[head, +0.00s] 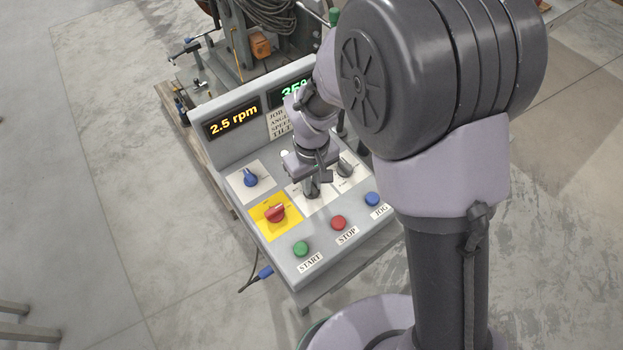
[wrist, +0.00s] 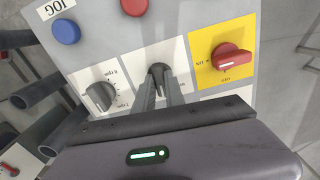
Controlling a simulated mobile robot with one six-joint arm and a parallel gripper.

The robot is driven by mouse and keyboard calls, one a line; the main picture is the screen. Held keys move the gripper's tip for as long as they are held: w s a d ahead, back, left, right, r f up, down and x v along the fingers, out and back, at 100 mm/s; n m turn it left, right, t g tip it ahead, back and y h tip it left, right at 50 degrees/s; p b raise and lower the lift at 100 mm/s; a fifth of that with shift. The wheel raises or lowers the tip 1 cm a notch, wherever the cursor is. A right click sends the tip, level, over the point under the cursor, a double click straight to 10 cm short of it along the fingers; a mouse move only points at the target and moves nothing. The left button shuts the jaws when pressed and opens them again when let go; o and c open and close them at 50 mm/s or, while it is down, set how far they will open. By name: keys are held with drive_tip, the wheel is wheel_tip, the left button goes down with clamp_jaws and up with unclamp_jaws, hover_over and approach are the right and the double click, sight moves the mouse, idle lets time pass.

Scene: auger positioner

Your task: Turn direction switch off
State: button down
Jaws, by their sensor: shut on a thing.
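The control panel (head: 285,258) carries several knobs and buttons. My gripper (head: 312,182) is shut on a dark knob (head: 312,194) on the middle white plate, taken as the direction switch. In the wrist view the fingers (wrist: 161,92) stand on both sides of this knob (wrist: 158,70), and its label is hidden or too small to read. The fingers cover part of the knob, so I cannot tell its exact position.
A red switch (head: 275,214) on a yellow plate sits left of my gripper, a grey knob (head: 346,167) right, a blue knob (head: 250,178) beyond the red switch. Green (head: 301,249), red (head: 338,222) and blue (head: 372,199) buttons line the front. A display (head: 233,121) reads 2.5 rpm.

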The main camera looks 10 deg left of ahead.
drive_tip(key=shift+n, duration=0.5)
drive_tip(key=c, duration=1.4)
unclamp_jaws()
wheel_tip(320, 180, up, 17)
drive_tip(key=p, duration=0.6)
drive_tip(key=shift+r, duration=0.2)
